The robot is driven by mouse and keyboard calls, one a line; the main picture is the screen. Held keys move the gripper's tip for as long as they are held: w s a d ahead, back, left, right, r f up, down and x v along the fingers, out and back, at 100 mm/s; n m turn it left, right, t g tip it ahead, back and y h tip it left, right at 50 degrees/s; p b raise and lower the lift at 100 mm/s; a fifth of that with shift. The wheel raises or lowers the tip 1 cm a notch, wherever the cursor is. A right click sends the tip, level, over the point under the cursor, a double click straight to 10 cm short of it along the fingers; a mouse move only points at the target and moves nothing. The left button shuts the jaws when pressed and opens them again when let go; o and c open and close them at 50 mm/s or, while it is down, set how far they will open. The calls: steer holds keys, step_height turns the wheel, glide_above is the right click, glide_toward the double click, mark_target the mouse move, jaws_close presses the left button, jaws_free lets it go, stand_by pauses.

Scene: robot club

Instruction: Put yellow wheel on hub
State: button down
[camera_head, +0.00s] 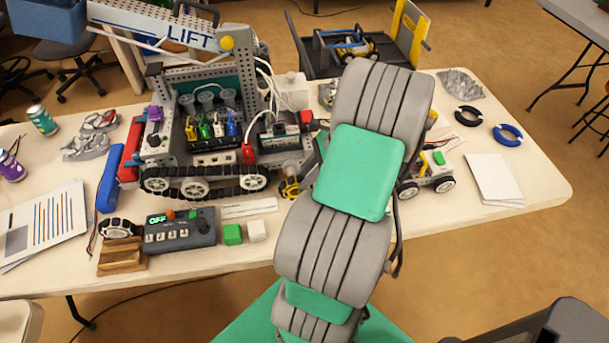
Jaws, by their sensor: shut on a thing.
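My arm rises through the middle of the view, and its upper links hide my gripper and whatever it holds. A small yellow and dark round part (290,187), perhaps the yellow wheel, shows just left of my arm, beside the tracked robot; I cannot tell whether anything touches it. A small white wheeled car (428,172) with a green block on top stands right of my arm. Two of its dark wheels with pale centres show. Its left side is behind my arm, and no bare hub can be made out.
A large tracked robot (205,160) with a LIFT boom fills the table's left half. A grey keypad box (180,232), a green cube (232,234) and a white cube (257,231) lie at the front edge. Black (468,116) and blue (508,134) rings and white paper (494,180) lie right.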

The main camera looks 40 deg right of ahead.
steer(key=shift+w+d+p, duration=0.15)
steer(key=shift+w+p, duration=0.15)
steer(key=shift+p, duration=0.4)
steer(key=shift+w+d+p, duration=0.5)
steer(key=shift+w+p, duration=0.2)
steer(key=shift+w, duration=0.05)
steer(key=shift+w+d+p, duration=0.5)
steer(key=shift+w+p, duration=0.15)
steer(key=shift+w, duration=0.05)
stand_by(0.9)
steer(key=shift+w+d+r+p, duration=0.35)
steer(key=shift+w+d+p, duration=0.4)
steer(key=shift+p, duration=0.3)
stand_by(0.7)
steer(key=c, duration=1.4)
jaws_free()
steer(key=o, duration=0.3)
steer(key=shift+r+p, duration=0.3)
steer(key=shift+p, duration=0.05)
step_height(320, 180, up, 6)
steer(key=p, duration=0.7)
steer(key=shift+a+f, duration=0.1)
steer(key=shift+f, duration=0.05)
